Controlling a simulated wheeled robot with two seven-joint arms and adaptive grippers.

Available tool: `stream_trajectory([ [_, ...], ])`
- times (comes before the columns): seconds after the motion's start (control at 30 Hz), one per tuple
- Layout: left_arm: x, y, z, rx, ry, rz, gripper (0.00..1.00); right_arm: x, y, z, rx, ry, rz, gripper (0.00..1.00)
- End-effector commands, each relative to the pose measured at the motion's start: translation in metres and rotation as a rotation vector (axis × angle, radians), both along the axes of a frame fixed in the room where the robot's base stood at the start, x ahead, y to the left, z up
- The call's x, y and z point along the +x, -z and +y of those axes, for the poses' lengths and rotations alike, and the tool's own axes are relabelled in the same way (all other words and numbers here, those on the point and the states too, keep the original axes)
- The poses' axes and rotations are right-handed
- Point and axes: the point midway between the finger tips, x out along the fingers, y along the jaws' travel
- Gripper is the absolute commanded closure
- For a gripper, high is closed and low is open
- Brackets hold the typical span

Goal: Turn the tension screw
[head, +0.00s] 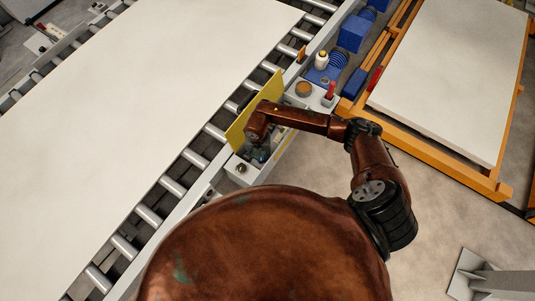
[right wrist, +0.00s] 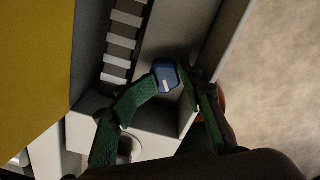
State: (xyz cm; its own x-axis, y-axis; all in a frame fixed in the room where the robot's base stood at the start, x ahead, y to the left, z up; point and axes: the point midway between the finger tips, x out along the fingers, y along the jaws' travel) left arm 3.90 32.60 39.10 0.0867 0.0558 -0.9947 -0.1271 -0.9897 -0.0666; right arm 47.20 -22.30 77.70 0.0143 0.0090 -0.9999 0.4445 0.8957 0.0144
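The tension screw (right wrist: 166,72) shows in the right wrist view as a blue, rounded head with a pale mark on its face. My right gripper (right wrist: 172,88) has green fingers, one on each side of the screw head, and their tips appear to touch it. In the head view my right gripper (head: 259,153) reaches down into the narrow grey housing (head: 240,178) beside the conveyor, and the screw is hard to make out there. My left gripper is not in view.
A yellow plate (head: 242,118) stands close to the left of my right gripper. The roller conveyor carries a large pale panel (head: 120,100). An orange frame (head: 480,180) with another panel stands at the right. A white bottle (head: 321,60) and a red-topped item (head: 330,92) stand near the housing.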

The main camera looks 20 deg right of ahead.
Motion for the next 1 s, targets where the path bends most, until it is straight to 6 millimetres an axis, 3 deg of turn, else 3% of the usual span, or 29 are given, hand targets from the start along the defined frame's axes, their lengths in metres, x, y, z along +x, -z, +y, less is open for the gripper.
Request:
stream_trajectory([
  [0.13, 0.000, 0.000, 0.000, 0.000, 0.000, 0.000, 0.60, -0.001, 0.001, -0.003, -0.003, 0.002, 0.003, 0.54],
  [0.47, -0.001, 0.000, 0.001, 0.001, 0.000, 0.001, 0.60, -0.004, 0.004, -0.006, -0.013, 0.003, 0.011, 0.54],
  [0.53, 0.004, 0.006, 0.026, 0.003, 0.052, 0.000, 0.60, -0.004, 0.003, -0.007, -0.013, 0.003, 0.011, 0.54],
  [0.57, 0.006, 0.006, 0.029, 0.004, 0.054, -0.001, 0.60, -0.004, 0.001, -0.007, -0.013, 0.003, 0.011, 0.54],
  [1.0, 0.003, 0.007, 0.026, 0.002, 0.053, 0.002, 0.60, -0.002, -0.061, -0.006, -0.007, 0.002, -0.001, 0.54],
])
